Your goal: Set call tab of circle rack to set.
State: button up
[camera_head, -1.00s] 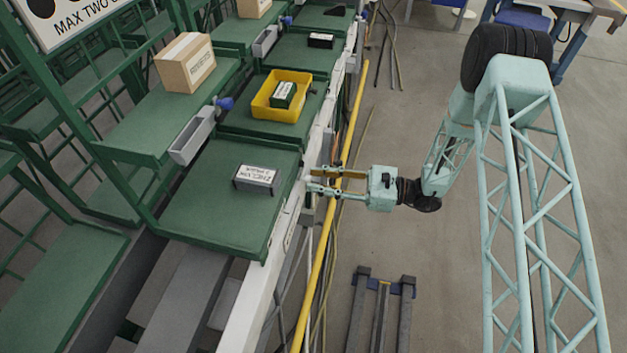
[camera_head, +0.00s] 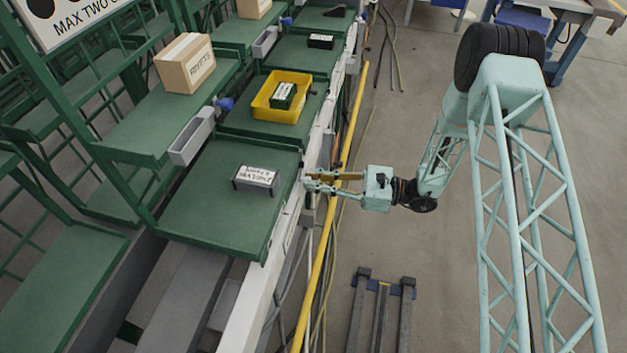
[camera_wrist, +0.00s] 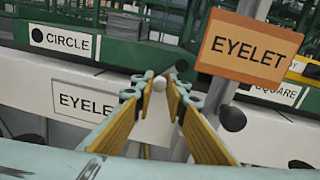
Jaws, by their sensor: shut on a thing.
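The knob's stem and mount are mostly hidden. A white label reading CIRCLE (camera_wrist: 62,41), with a black dot, is on the rail to the left. In the head view, my gripper (camera_head: 307,180) is at the white front rail, beside the green shelf (camera_head: 215,215) with a grey labelled box (camera_head: 256,180). The knob cannot be made out there.
An orange EYELET sign (camera_wrist: 249,48) stands close to the right finger, with a SQUARE label (camera_wrist: 274,90) behind it. A yellow pipe (camera_head: 322,270) runs along the rail. A yellow bin (camera_head: 281,96) sits on the shelf beyond.

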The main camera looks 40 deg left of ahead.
jog(key=shift+f, duration=0.1)
jog(key=shift+w+a+f+n+b, duration=0.15)
jog(key=shift+n+b, duration=0.15)
jog(key=shift+n, duration=0.25)
jog(key=shift+w+d+f+n+b, duration=0.15)
jog(key=shift+n+b, duration=0.1)
jog(key=shift+n, duration=0.3)
jog(key=shift+a+r, duration=0.1)
jog(key=o, duration=0.9)
jog(key=shift+c, duration=0.2)
jog(key=shift+w, duration=0.1)
jog(key=v, duration=1.2)
jog(key=shift+r, duration=0.1)
